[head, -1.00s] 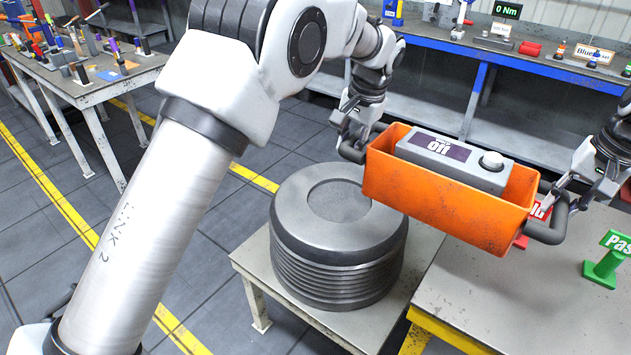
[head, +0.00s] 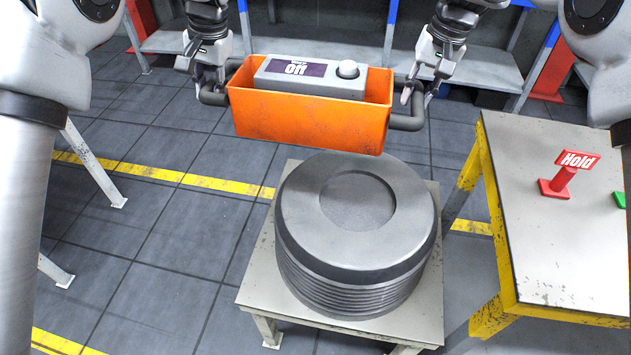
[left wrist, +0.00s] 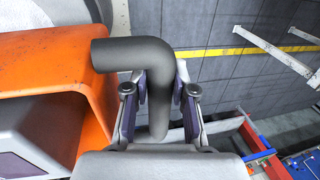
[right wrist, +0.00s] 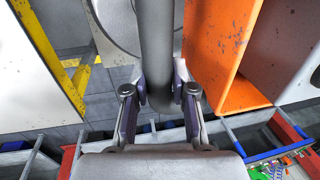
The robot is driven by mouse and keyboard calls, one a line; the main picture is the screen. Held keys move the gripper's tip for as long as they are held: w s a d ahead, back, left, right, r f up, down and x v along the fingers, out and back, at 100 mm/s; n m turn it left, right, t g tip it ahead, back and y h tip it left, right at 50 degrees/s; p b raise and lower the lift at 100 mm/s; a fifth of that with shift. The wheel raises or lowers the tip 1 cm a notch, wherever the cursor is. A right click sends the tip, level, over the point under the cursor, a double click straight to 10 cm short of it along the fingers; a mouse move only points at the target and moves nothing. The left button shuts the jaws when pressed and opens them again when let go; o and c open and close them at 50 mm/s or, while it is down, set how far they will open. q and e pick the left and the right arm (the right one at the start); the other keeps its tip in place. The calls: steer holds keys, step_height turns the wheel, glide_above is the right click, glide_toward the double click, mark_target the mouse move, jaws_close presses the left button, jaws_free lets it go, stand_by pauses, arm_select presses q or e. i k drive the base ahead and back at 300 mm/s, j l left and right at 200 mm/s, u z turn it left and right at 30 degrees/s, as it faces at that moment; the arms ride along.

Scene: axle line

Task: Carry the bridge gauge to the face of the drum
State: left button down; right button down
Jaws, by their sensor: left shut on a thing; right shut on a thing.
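The bridge gauge (head: 310,120) is an orange open box with dark tube handles at both ends and a grey unit reading "Off" set in it. My left gripper (head: 212,88) is shut on its left handle; the left wrist view shows the fingers around the bent tube (left wrist: 158,110). My right gripper (head: 420,92) is shut on its right handle, with the tube between the fingers in the right wrist view (right wrist: 160,60). The gauge hangs level just beyond the drum (head: 355,250), overlapping its far edge in the picture. The drum is a grey ribbed cylinder with a round recess on top.
The drum stands on a low metal stand (head: 262,285). A table with yellow legs (head: 560,240) stands at right, carrying a red "Hold" sign (head: 565,175) and a partly seen green piece. Shelving (head: 330,40) runs along the back.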

mark_target(359, 199)
steer(key=i+j, duration=0.1)
steer(key=j, duration=0.35)
steer(key=i+j+z, duration=0.15)
steer(key=j, duration=0.75)
steer(key=i+j+z, duration=0.15)
steer(key=j, duration=0.3)
steer(key=z, duration=1.2)
